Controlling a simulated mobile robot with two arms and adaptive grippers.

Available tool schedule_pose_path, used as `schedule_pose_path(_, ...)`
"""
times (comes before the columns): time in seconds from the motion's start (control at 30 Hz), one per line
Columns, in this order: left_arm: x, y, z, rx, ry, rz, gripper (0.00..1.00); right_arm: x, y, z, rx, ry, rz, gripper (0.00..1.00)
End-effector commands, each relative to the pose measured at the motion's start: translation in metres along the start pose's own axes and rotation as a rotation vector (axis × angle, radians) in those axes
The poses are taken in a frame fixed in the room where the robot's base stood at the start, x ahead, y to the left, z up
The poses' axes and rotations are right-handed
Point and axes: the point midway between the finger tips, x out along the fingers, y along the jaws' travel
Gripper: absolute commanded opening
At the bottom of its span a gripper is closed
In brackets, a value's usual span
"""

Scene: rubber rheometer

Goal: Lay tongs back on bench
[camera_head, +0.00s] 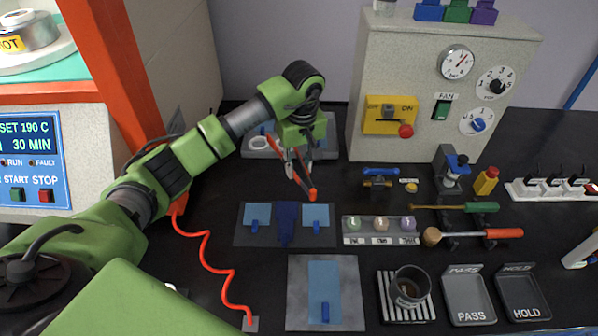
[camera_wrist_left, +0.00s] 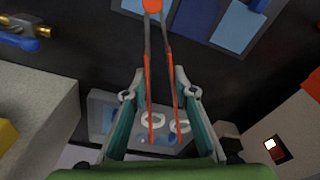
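The tongs (camera_head: 303,178) have thin grey arms and red-orange ends. My left gripper (camera_head: 297,150) is over the bench (camera_head: 345,185), in front of the grey tray. In the left wrist view, its two fingers (camera_wrist_left: 159,75) stand on either side of the tongs (camera_wrist_left: 147,60), close against the arms. The tongs' joined orange end points away from the gripper, and the two separate orange tips lie back between the fingers. The tongs appear held above the bench; the exact clearance is unclear. My right gripper is not in view.
A grey tray (camera_head: 325,150) with white rings lies behind the gripper. A dark mat (camera_head: 240,238) with blue pads is in front. A blue-handled fitting (camera_head: 379,177) and a rack of samples (camera_head: 380,240) are to the right. The instrument cabinet (camera_head: 400,90) rises behind.

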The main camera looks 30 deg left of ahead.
Motion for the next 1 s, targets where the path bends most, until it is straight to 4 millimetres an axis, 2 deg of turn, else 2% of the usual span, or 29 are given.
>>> schedule_pose_path(0.03, 0.006, 0.0, 0.004, 0.002, -0.007, -0.002, 0.23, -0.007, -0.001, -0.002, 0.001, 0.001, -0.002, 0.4)
schedule_pose_path(0.2, 0.025, 0.0, 0.005, 0.001, -0.004, 0.0, 0.23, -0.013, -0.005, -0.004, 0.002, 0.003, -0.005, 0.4)
schedule_pose_path(0.7, 0.035, 0.0, 0.005, 0.001, -0.001, 0.0, 0.23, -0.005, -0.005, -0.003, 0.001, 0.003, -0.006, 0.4)
schedule_pose_path(0.8, 0.034, 0.0, 0.005, 0.001, -0.002, 0.0, 0.42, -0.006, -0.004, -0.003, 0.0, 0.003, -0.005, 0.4)
schedule_pose_path(1.0, 0.033, 0.0, 0.005, 0.001, -0.002, 0.0, 0.42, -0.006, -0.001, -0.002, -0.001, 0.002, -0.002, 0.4)
